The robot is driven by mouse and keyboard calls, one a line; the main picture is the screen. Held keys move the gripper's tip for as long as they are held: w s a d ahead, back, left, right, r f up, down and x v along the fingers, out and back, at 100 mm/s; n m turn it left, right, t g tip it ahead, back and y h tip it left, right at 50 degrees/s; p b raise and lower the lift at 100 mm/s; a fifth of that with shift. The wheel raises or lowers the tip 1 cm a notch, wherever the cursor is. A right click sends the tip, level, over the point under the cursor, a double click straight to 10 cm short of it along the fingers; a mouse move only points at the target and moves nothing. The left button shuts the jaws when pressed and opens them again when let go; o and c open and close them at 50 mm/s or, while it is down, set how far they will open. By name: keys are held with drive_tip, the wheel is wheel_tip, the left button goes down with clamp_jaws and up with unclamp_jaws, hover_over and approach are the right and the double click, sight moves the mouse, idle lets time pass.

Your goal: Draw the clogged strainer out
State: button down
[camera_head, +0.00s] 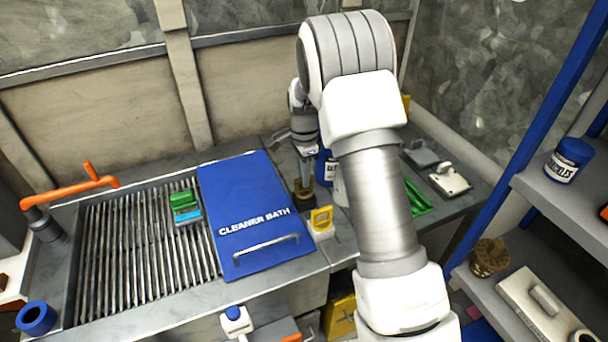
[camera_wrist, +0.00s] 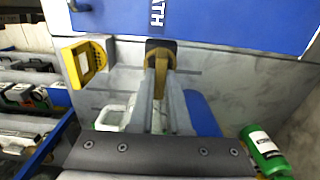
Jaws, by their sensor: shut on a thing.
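My gripper (camera_head: 304,172) points down at the worktop, right of the blue panel, and is partly hidden by my arm. In the wrist view my gripper (camera_wrist: 158,88) is shut on a narrow brass-brown piece (camera_wrist: 160,55) with a dark end. Its brass-coloured lower part (camera_head: 303,192) shows at the worktop in the head view. I cannot tell whether this piece belongs to the strainer, or whether it is clear of the worktop. A brown, round, basket-like object (camera_head: 489,257) resembling a strainer stands on the right shelf.
The blue "CLEANER BATH" panel (camera_head: 245,200) with a bar handle lies flat beside the ribbed drainer (camera_head: 125,250). A yellow block (camera_head: 321,218) stands close by my gripper; it also shows in the wrist view (camera_wrist: 85,62). A blue shelf post (camera_head: 540,120) rises at right.

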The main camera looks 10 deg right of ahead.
drive_tip(key=shift+f, duration=0.45)
drive_tip(key=c, duration=0.8)
unclamp_jaws()
drive_tip(key=shift+r, duration=0.1)
wheel_tip(320, 180, up, 17)
drive_tip(key=shift+r, duration=0.2)
